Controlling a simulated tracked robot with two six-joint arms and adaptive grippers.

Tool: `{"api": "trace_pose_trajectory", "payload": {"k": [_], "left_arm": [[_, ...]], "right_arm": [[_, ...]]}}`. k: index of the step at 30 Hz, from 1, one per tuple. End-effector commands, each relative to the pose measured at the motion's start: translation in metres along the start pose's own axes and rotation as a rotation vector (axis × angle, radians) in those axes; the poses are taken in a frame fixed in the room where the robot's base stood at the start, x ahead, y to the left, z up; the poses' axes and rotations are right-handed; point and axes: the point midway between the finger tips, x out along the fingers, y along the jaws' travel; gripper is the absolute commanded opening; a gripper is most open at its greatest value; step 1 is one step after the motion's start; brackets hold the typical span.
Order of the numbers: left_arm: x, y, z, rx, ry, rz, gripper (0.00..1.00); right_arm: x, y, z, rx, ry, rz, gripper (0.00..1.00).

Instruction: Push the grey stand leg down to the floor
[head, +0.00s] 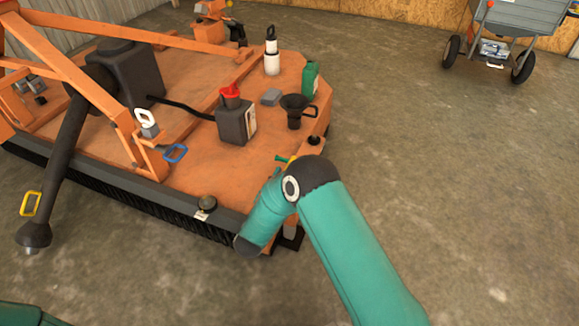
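The grey stand leg (291,229) shows at the front right corner of the orange mower deck, mostly hidden behind my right arm. A dark foot plate (293,242) is at its lower end; I cannot tell whether it touches the floor. A small green and yellow handle (285,159) sticks out above, just behind my arm's bend. My teal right arm comes in from the bottom right, bends over the corner and runs down to the left, in front of the leg. My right gripper is not visible. Only a teal piece of my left arm shows at the bottom left; its gripper is out of view.
The orange deck (185,165) carries a dark jug with a red cap (236,117), a black funnel (296,110), a green bottle (311,79) and a white-and-black bottle (271,52). A dark shaft (62,175) hangs at left. A cart (515,20) stands back right. The right floor is clear.

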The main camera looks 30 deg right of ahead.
Motion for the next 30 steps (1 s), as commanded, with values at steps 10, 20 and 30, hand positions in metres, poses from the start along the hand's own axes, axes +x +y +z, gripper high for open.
{"api": "trace_pose_trajectory", "payload": {"k": [10, 20, 30], "left_arm": [[0.0, 0.0, 0.0, 0.0, 0.0, 0.0, 0.4], [0.0, 0.0, 0.0, 0.0, 0.0, 0.0, 0.4], [-0.001, 0.0, 0.0, 0.0, 0.0, 0.0, 0.4]], "right_arm": [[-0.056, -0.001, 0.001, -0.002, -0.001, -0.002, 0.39], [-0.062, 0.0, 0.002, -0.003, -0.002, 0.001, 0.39], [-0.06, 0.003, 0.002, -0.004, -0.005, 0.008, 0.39]]}}
